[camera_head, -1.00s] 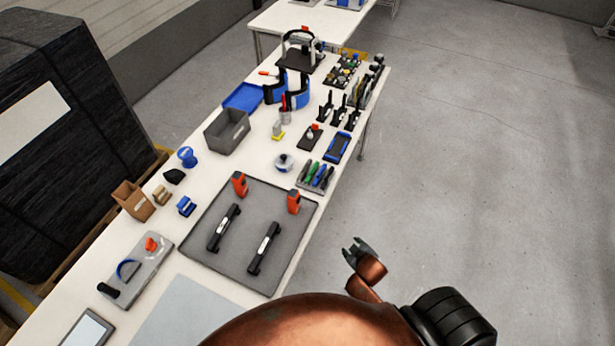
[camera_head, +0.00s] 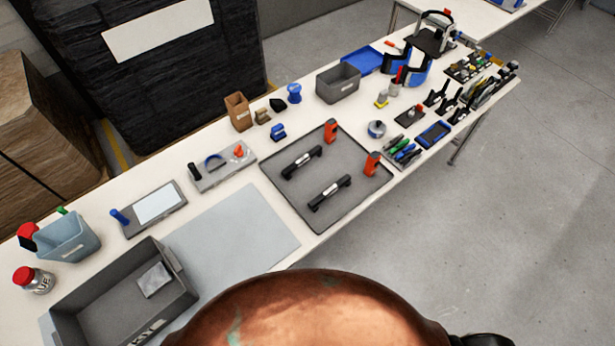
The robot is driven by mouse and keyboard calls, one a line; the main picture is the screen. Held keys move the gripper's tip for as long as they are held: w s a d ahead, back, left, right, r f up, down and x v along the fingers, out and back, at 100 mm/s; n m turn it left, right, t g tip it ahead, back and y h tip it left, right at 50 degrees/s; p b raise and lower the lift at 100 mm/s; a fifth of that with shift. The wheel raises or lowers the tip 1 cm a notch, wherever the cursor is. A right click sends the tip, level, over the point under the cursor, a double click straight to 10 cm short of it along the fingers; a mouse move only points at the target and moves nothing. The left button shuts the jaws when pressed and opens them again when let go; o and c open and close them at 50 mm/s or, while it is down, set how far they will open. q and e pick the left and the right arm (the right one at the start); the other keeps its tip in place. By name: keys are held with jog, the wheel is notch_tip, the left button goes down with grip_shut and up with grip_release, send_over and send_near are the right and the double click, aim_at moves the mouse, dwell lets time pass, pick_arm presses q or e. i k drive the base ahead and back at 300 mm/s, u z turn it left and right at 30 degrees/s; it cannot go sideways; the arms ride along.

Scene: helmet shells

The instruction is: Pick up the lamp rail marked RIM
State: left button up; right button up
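Two black rail-like bars with small pale labels lie on a dark grey tray (camera_head: 350,206) on the white table. One bar (camera_head: 301,161) lies toward the back left of the tray, the other bar (camera_head: 329,192) toward the front right. The labels are too small to read, so I cannot tell which is marked RIM. Two orange blocks stand on the same tray, one at the back (camera_head: 331,131) and one at the right (camera_head: 373,164). Neither of my grippers shows now; a rounded copper-coloured part of my body fills the bottom middle.
A deep grey bin (camera_head: 178,292) stands at the front left, beside a pale mat (camera_head: 235,235). A blue-grey tub (camera_head: 64,240) and a red-capped bottle (camera_head: 33,280) stand at far left. A grey box (camera_head: 338,84) and tools crowd the back right. Floor at right is clear.

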aim_at(316, 151)
jog(key=k, duration=0.15)
jog(key=z, duration=1.8)
jog(key=i, duration=2.15)
jog(key=u, duration=3.9)
jog(key=i, duration=0.15)
jog(key=u, duration=0.35)
